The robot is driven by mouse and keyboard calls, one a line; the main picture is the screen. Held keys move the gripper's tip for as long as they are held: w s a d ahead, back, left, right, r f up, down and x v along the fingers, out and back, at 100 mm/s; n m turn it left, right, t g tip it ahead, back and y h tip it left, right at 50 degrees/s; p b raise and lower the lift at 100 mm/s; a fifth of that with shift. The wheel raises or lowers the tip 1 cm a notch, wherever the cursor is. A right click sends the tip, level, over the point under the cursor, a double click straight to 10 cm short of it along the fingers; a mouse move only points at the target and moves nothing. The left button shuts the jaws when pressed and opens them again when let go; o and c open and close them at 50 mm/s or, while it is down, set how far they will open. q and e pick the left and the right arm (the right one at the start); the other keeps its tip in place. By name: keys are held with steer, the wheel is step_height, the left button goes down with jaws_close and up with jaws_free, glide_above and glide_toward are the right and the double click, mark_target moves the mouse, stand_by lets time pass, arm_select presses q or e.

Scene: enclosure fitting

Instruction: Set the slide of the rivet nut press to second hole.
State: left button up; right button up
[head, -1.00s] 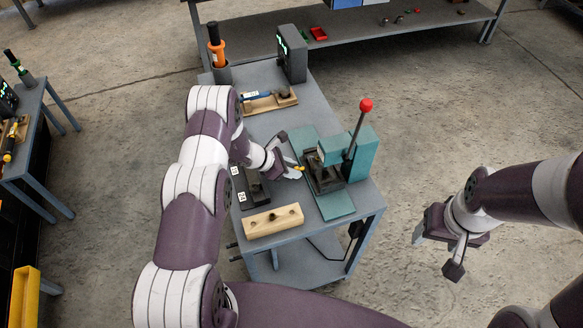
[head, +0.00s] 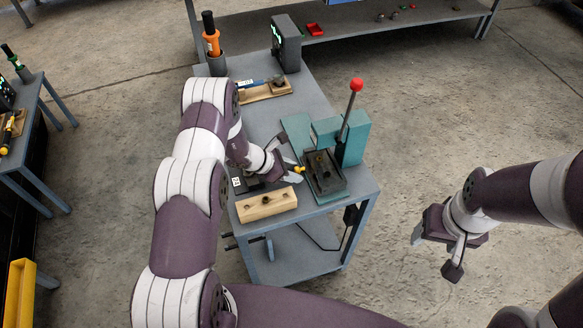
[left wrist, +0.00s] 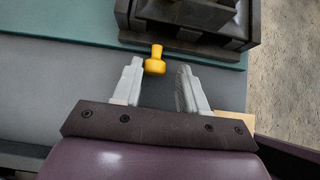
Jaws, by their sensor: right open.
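The rivet nut press (head: 355,137) is teal with a red-balled lever and stands on the right part of the bench. Its dark slide (head: 324,174) lies toward the front of the press base, with a yellow knob (head: 299,169) on its left side. My left gripper (head: 291,172) is at the knob. In the left wrist view, its fingers (left wrist: 158,84) are apart and the knob (left wrist: 155,62) is at their tips, nearer the left finger and not clamped. Which hole the slide is at cannot be told. My right gripper (head: 432,246) is open and empty, off the bench's right side.
A wooden block (head: 266,204) with holes lies at the bench's front left. A blue-handled tool on a wooden holder (head: 265,90), an orange-handled tool in a cup (head: 212,45) and a dark display box (head: 286,42) stand farther back. The bench (head: 265,120) is clear behind my left gripper.

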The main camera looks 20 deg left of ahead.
arm_select(q)
steer(key=shift+o, duration=0.5)
steer(key=shift+s+d, duration=0.1)
steer(key=shift+a+r, duration=0.1)
steer(key=shift+a, duration=0.15)
steer(key=shift+a+r, duration=0.2)
steer(key=b+v, duration=0.2)
steer(key=v, duration=1)
steer(key=shift+s+d+b, duration=0.1)
steer(key=shift+d+b, duration=0.05)
steer(key=shift+b, duration=0.25)
